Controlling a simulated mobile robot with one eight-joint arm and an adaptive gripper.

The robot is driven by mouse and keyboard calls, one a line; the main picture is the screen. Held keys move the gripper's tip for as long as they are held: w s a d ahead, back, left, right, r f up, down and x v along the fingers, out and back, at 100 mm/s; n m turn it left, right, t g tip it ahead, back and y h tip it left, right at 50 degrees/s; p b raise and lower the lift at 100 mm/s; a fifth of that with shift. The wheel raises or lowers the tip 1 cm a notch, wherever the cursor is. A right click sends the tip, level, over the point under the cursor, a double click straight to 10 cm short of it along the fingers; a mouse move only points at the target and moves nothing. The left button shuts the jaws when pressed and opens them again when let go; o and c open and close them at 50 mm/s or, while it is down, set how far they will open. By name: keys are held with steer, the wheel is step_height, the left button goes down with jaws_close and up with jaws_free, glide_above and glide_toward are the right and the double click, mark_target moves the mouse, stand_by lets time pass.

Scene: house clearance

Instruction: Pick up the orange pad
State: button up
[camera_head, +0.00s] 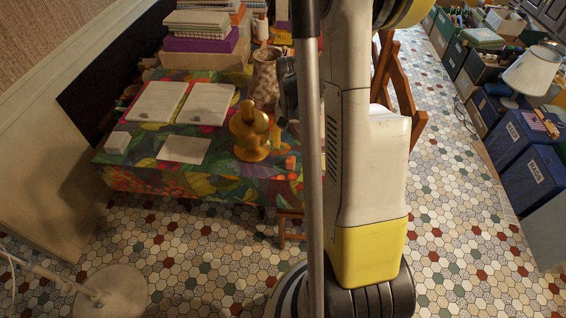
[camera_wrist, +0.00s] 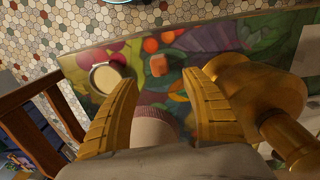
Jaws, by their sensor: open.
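The orange pad (camera_head: 290,162) is a small orange block on the patterned tablecloth, near the table's front right edge, right of a gold object (camera_head: 251,140). In the wrist view the pad (camera_wrist: 158,65) lies beyond my fingertips, roughly between them in the picture. My gripper (camera_wrist: 160,78) is open, its two yellow fingers apart, with nothing gripped. A pinkish, vase-like thing (camera_wrist: 155,130) shows low between the fingers; I cannot tell its distance from them. The gold object (camera_wrist: 262,90) stands close by the right finger. In the head view my arm and a pole hide most of the gripper.
The table (camera_head: 120,176) also bears a speckled vase (camera_head: 266,72), pale flat tablets (camera_head: 207,104) and stacked books. A round, cream-topped container (camera_wrist: 105,77) is left of the pad in the wrist view. A wooden chair (camera_head: 400,95) stands right.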

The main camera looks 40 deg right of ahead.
mark_target(290, 159)
step_height(290, 159, down, 9)
steer(key=b, duration=0.4)
steer(key=shift+r, duration=0.1)
steer(key=c, duration=1.1)
steer(key=shift+o, duration=0.2)
